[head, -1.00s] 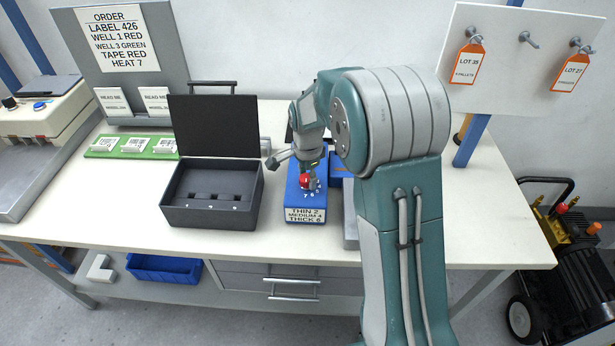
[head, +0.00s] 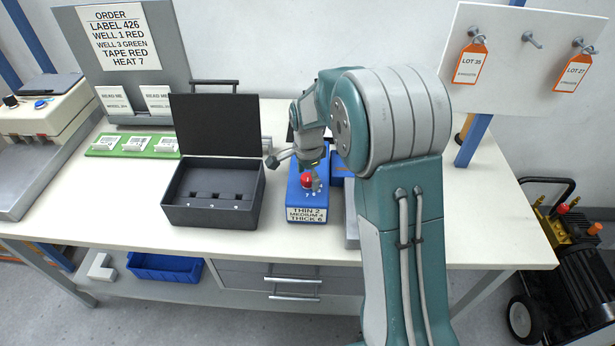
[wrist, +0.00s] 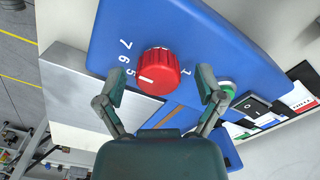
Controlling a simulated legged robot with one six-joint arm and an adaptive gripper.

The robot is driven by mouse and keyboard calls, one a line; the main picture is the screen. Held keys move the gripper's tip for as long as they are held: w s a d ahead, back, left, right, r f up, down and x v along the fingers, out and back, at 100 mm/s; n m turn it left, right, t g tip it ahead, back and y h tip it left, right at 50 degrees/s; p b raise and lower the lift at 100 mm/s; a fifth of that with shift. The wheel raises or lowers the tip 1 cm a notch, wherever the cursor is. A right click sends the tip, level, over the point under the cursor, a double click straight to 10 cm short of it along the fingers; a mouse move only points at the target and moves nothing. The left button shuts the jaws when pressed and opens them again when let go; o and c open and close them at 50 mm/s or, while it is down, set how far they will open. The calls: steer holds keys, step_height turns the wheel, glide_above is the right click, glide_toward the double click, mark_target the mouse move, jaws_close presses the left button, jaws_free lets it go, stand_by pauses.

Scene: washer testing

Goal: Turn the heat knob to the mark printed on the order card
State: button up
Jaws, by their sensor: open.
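The red heat knob (wrist: 158,70) sits on a blue sloped box (wrist: 200,30), which also shows in the head view (head: 293,200). In the wrist view the printed 7, 6 and 5 lie left of the knob and a 1 lies to its right. The knob's white line points left, close to the 5. My gripper (wrist: 161,78) is open, with one finger on each side of the knob and visible gaps between. The order card (head: 119,38) at the back left reads HEAT 7. In the head view my gripper partly hides the knob (head: 306,180).
An open dark case (head: 212,215) stands left of the blue box. A green strip with white blocks (head: 104,152) lies farther left. In the wrist view a green button (wrist: 226,88) and a black switch (wrist: 250,107) are near the right finger. A tag board (head: 525,60) stands right.

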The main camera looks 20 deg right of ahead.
mark_target(308, 176)
steer(key=shift+r, duration=0.1)
step_height(308, 176, up, 12)
stand_by(0.4)
stand_by(0.3)
steer(key=s+r+n+t, duration=0.2)
steer(key=s+n, duration=0.5)
steer(key=s, duration=0.7)
steer(key=s+r+n+t, duration=0.3)
steer(key=s+n, duration=0.5)
steer(key=s, duration=0.5)
steer(key=shift+s+r+t, duration=0.3)
steer(key=shift+s+r, duration=0.05)
steer(key=shift+r, duration=0.5)
